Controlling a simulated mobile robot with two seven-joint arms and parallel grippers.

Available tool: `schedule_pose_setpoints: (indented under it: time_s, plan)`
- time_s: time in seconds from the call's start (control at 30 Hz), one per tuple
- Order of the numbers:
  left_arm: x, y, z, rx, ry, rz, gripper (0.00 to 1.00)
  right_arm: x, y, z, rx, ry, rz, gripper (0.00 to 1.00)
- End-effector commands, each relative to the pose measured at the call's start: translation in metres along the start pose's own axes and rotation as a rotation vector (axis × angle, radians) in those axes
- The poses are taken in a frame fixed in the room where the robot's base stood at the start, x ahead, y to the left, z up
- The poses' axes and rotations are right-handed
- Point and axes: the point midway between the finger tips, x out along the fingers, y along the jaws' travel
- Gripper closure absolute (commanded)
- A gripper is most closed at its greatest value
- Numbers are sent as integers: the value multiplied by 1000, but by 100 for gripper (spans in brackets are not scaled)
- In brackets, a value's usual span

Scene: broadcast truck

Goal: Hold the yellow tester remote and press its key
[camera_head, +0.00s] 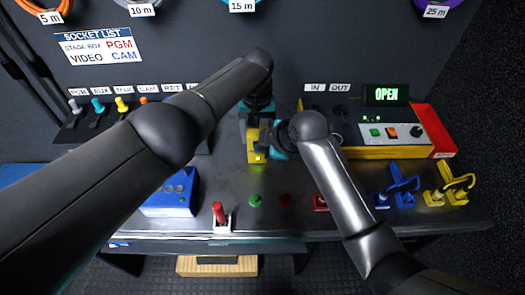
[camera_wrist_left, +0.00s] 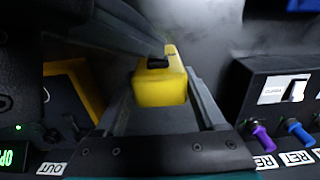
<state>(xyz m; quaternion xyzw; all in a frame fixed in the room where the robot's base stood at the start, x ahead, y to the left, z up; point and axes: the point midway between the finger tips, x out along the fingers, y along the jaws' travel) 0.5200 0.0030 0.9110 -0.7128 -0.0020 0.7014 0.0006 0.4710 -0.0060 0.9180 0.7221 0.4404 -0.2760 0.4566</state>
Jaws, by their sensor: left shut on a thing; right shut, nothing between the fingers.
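The yellow tester remote (camera_head: 253,150) is above the bench near its middle. In the left wrist view the remote (camera_wrist_left: 160,90) sits between the two fingers of my left gripper (camera_wrist_left: 160,80), which is shut on it. My left gripper (camera_head: 257,135) reaches down from above in the head view. My right gripper (camera_head: 279,147) is shut and empty, right beside the remote. In the left wrist view a dark bar reaches from the upper left to the remote, with a black patch at its upper edge. I cannot tell whether that patch is the key or a fingertip, nor whether they touch.
A blue box (camera_head: 170,195) and a red-handled switch (camera_head: 219,215) stand at the bench front. A tester panel (camera_head: 385,135) with an OPEN display (camera_head: 386,95) is at the right. Blue (camera_head: 402,190) and yellow (camera_head: 450,190) connectors stand at the right front.

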Motion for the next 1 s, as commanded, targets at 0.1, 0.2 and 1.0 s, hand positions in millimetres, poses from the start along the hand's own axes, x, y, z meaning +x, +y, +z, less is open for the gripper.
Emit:
schedule_pose_setpoints:
  time_s: [0.1, 0.2, 1.0]
  plan:
    - [1, 5, 7, 4, -25, 6, 99, 0, 5, 5, 2, -10, 16, 100]
    - [2, 6, 8, 4, -27, 8, 98, 0, 6, 5, 2, -11, 19, 100]
    - [4, 2, 8, 0, -26, 1, 99, -69, -35, 2, -2, -5, 8, 100]
